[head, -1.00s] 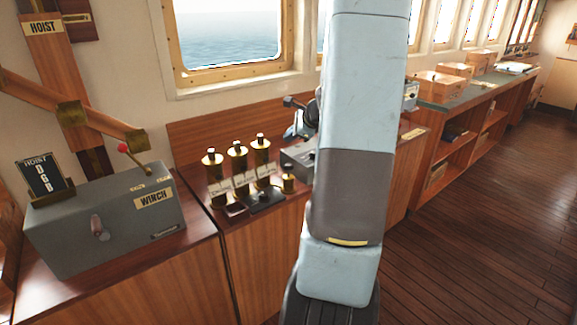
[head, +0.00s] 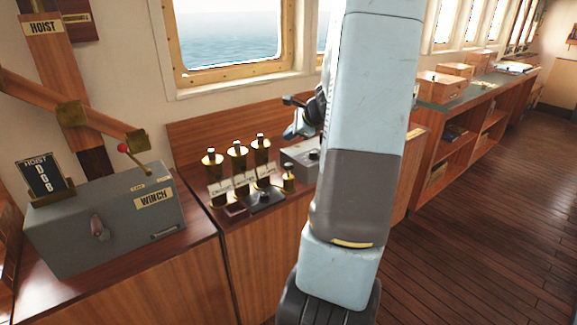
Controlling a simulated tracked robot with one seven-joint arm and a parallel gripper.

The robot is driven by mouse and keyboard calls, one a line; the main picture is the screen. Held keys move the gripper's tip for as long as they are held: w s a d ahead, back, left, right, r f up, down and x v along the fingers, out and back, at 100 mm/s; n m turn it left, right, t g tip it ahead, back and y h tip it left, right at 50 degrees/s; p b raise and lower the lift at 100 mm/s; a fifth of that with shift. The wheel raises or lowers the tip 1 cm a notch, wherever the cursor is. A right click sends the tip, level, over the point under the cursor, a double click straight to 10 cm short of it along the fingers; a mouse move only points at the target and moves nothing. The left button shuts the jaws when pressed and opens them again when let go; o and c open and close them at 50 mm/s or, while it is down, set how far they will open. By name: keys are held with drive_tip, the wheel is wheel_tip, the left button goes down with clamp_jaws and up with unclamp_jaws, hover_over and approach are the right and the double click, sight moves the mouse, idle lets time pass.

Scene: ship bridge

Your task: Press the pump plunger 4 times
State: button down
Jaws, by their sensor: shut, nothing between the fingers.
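I cannot tell for sure which is the pump plunger. My arm crosses the middle of the head view, to the right of these pieces.
A grey winch box (head: 105,220) with a red-knobbed lever (head: 124,148) stands at the left, with a hoist sign (head: 43,175) on it. A grey box (head: 302,158) sits beside my arm. Wooden boxes (head: 441,86) stand on the far counter. The floor at right is clear.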

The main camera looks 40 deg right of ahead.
sight(289, 165)
drive_tip(key=shift+f, duration=3.95)
drive_tip(key=shift+f, duration=0.35)
drive_tip(key=shift+f, duration=1.55)
idle(0.8)
drive_tip(key=shift+r, duration=2)
